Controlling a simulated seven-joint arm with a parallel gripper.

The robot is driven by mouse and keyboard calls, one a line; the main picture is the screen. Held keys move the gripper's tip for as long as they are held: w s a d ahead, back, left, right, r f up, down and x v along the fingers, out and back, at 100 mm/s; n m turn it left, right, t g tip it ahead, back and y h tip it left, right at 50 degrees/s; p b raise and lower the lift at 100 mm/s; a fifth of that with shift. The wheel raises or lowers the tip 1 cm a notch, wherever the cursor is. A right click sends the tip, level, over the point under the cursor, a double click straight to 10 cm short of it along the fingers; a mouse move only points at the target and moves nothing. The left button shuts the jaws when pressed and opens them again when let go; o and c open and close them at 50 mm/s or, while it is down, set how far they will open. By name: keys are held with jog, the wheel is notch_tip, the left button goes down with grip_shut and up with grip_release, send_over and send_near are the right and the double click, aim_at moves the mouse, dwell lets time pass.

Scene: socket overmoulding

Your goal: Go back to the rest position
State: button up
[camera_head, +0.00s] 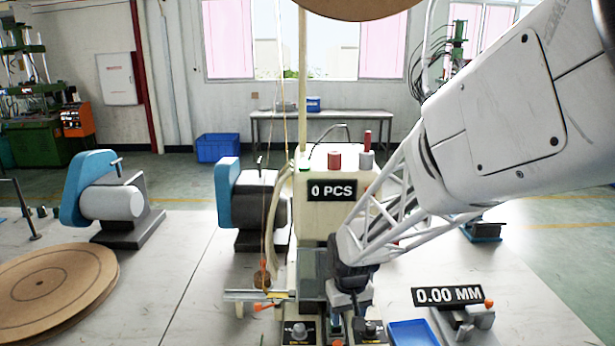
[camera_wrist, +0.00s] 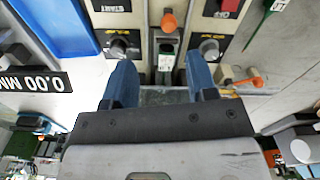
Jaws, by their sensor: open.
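My gripper (camera_head: 348,312) is low in front of the moulding machine (camera_head: 312,215), over its control area. In the wrist view, the two blue fingers of my gripper (camera_wrist: 160,66) are apart with nothing held between them. The fingers do not visibly touch the part, though the exact gap cannot be told. In the head view my arm hides much of the machine's right side.
A blue tray (camera_head: 412,333) and a gauge reading 0.00 MM (camera_head: 447,296) lie right of my gripper. A START-labelled panel (camera_wrist: 118,12) and knob (camera_wrist: 122,44) are close by. Blue-grey machines (camera_head: 115,200) and round brown boards (camera_head: 55,285) stand left.

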jog(key=s+d+r+m+t, duration=0.1)
jog(key=s+d+r, duration=0.3)
jog(key=s+r, duration=0.4)
jog(key=s+d+r+m+t, duration=0.1)
jog(key=s+d+r, duration=0.4)
jog(key=s, duration=1.1)
notch_tip(320, 180, up, 4)
jog(key=shift+f+m, duration=0.2)
jog(key=shift+m, duration=0.2)
